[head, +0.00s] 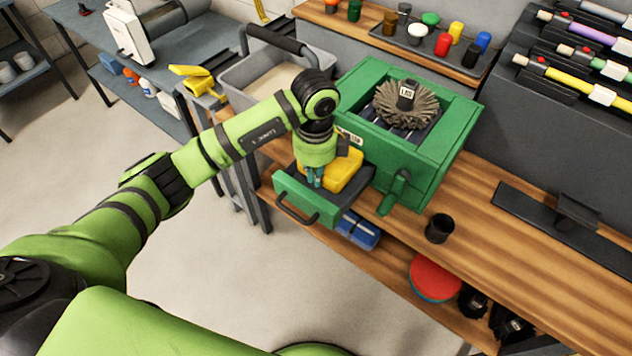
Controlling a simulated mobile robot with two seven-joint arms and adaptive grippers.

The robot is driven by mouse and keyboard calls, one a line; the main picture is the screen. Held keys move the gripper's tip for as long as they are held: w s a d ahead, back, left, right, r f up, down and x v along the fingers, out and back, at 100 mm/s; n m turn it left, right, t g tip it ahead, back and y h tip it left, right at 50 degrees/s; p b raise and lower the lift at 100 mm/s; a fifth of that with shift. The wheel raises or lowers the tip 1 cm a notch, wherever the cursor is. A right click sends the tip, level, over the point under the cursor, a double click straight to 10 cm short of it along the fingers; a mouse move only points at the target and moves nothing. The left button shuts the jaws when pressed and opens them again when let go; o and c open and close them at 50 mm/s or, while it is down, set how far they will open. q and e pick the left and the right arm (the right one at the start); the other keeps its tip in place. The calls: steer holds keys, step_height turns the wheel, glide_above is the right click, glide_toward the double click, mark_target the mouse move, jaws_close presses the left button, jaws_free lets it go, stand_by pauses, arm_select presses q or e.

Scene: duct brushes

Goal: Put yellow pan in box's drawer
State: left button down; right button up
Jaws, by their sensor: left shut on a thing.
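The green box (440,165) stands on the wooden bench, with its drawer (292,200) pulled out toward the front left. The yellow pan (345,172) is at the drawer, over its dark inside; I cannot tell whether it rests on the drawer floor. My left gripper (315,180) points down at the pan's left end, just behind the drawer front, and is shut on the pan. The gripper and wrist hide part of the pan. My right gripper is not in view.
A brush head (407,104) sits on top of the box. A black cup (439,228) stands right of the drawer. A grey tub (265,85) is behind my arm. Another yellow item (193,78) lies at the left. Coloured caps line the rear shelf. The floor at front is clear.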

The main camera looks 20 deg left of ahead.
arm_select(q)
steer(key=shift+f+p, duration=0.35)
steer(key=shift+f, duration=2)
steer(key=shift+f, duration=0.1)
steer(key=c, duration=1.7)
jaws_free()
